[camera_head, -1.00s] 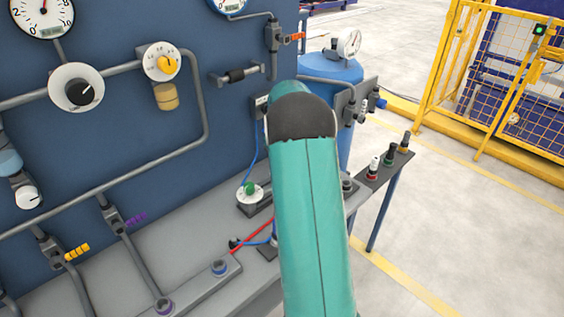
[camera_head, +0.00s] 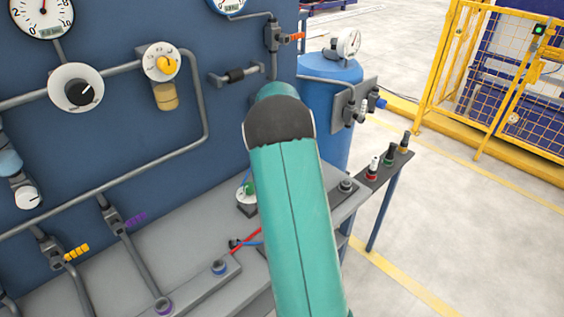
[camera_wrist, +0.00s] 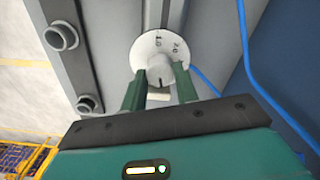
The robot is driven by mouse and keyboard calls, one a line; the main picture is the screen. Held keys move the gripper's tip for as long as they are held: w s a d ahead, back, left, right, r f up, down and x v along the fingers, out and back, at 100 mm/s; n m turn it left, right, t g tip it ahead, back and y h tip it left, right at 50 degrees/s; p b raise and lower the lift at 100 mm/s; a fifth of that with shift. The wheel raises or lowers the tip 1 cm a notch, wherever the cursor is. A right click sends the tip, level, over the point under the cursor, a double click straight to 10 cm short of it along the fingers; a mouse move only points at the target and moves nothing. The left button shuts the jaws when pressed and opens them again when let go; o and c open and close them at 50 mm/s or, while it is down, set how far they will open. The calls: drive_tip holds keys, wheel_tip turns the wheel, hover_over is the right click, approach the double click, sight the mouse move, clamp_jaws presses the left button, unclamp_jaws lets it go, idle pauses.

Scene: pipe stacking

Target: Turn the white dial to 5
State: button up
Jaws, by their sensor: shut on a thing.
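The white dial (camera_wrist: 148,47) shows in the wrist view as a round white disc with dark figures, among them what looks like 20. Its pale knob (camera_wrist: 160,73) stands between the two green fingers of my gripper (camera_wrist: 159,82), which are shut on it. The pointer and the present setting are too small to read.
Pipes and other dials, including a white one with a black knob (camera_head: 77,88), are on the blue panel (camera_head: 125,110). A blue tank (camera_head: 325,82) stands right. Blue cables (camera_wrist: 247,55) run beside the held dial.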

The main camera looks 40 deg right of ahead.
drive_tip(key=m, duration=0.4)
drive_tip(key=shift+m, duration=0.4)
idle(0.4)
drive_tip(key=o, duration=1)
wheel_tip(320, 180, up, 14)
drive_tip(key=shift+f, duration=0.1)
drive_tip(key=shift+a, duration=0.1)
